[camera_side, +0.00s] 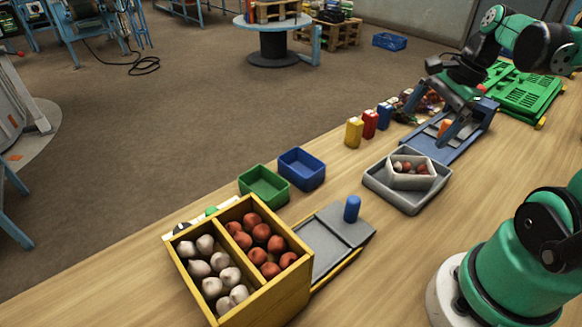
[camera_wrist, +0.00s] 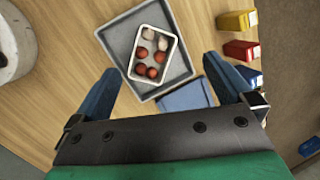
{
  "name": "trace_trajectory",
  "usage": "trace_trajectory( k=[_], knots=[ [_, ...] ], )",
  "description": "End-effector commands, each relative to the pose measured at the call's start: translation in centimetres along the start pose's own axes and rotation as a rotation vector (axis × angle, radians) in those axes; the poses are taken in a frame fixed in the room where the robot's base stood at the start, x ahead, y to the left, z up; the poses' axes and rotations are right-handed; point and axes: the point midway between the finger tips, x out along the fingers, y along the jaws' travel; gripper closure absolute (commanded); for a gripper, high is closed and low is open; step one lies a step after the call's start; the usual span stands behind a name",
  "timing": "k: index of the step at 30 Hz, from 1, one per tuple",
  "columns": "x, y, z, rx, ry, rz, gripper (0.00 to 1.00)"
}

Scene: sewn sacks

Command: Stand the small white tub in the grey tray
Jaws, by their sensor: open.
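The small white tub (camera_side: 411,181) stands upright inside the grey tray (camera_side: 404,206), with red and whitish sacks in it. In the wrist view the tub (camera_wrist: 131,72) sits at a slight angle within the tray (camera_wrist: 112,41), sacks showing from above. My gripper (camera_side: 427,124) is above and behind the tray, near the blue platform, with its two blue fingers spread. In the wrist view my gripper (camera_wrist: 160,66) is open, with nothing between its fingers, and the tub shows beyond them.
A blue platform (camera_side: 462,140) lies behind the tray. Yellow (camera_side: 354,132), red (camera_side: 370,124) and blue (camera_side: 384,116) containers stand left of it. Blue (camera_side: 302,168) and green (camera_side: 264,186) bins and a yellow divided crate (camera_side: 285,297) of sacks are nearer. Bare wood lies right of the tray.

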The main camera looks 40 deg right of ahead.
Motion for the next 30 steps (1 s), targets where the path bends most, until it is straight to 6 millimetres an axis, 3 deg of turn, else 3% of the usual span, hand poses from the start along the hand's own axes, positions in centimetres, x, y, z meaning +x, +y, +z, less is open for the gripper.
trace_trajectory(
  k=[1,6,9,12,17,30],
  knots=[
    [0.6,-0.3,2.2,-0.225,0.036,-0.015,0.00],
    [2.0,-0.9,8.5,-1.036,0.193,-0.101,0.00],
    [2.4,-0.7,11.5,-1.421,0.275,-0.154,0.00],
    [2.6,-0.5,13.5,-1.681,0.340,-0.196,0.00],
    [2.7,-0.3,14.8,-1.844,0.387,-0.225,0.00],
    [2.7,-0.3,14.7,-1.845,0.387,-0.225,0.00]
  ],
)
